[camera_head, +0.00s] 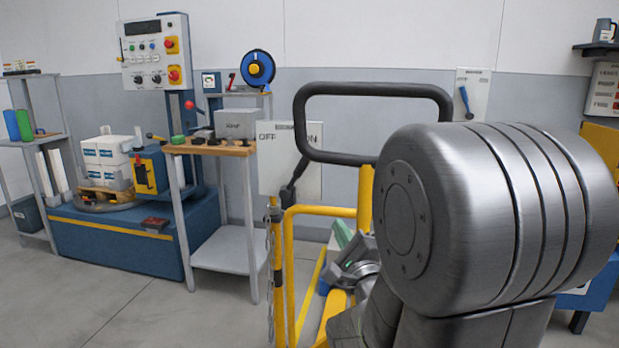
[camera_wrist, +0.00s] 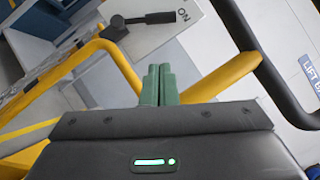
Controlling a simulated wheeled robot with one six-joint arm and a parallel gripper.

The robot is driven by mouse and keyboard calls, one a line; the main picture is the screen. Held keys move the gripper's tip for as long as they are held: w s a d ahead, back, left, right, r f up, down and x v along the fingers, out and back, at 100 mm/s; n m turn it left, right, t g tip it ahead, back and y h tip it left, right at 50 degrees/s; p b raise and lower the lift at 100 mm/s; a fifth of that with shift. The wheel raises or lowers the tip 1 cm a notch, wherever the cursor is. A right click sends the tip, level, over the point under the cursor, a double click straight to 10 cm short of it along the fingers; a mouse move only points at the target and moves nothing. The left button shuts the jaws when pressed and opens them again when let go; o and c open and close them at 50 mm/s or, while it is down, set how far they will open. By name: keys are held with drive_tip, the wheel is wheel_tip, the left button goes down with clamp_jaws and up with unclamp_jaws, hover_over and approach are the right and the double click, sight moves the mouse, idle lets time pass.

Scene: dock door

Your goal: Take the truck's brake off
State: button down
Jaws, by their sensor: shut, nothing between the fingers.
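The truck is a yellow tube frame (camera_head: 324,211) with a black push handle loop (camera_head: 372,89). A pale plate (camera_head: 272,178) behind the handle is marked OFF at left and ON at right. A black brake lever (camera_head: 289,187) on it leans up to the right, towards ON. In the wrist view the lever (camera_wrist: 150,18) lies at the top, with its end near the word ON. My gripper (camera_head: 342,234) is below and right of the lever, apart from it. Its green fingers (camera_wrist: 158,84) are together with nothing between them. My arm hides much of the truck's right side.
The yellow tube (camera_wrist: 218,77) and black handle (camera_wrist: 262,62) lie close around my fingers. A chain (camera_head: 270,262) hangs at the frame's left. A small workbench (camera_head: 222,149) and a blue machine with a control panel (camera_head: 154,50) stand left. Floor at lower left is clear.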

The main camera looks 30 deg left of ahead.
drive_tip(key=b, duration=0.2)
approach(297, 174)
drive_tip(key=w+r, duration=0.1)
drive_tip(key=w, duration=0.1)
drive_tip(key=w+a, duration=0.1)
drive_tip(key=w, duration=0.1)
drive_tip(key=w+a+r, duration=0.1)
drive_tip(key=w, duration=0.1)
drive_tip(key=shift+w+a+r, duration=0.1)
drive_tip(key=shift+w+r, duration=0.2)
drive_tip(key=shift+r, duration=0.05)
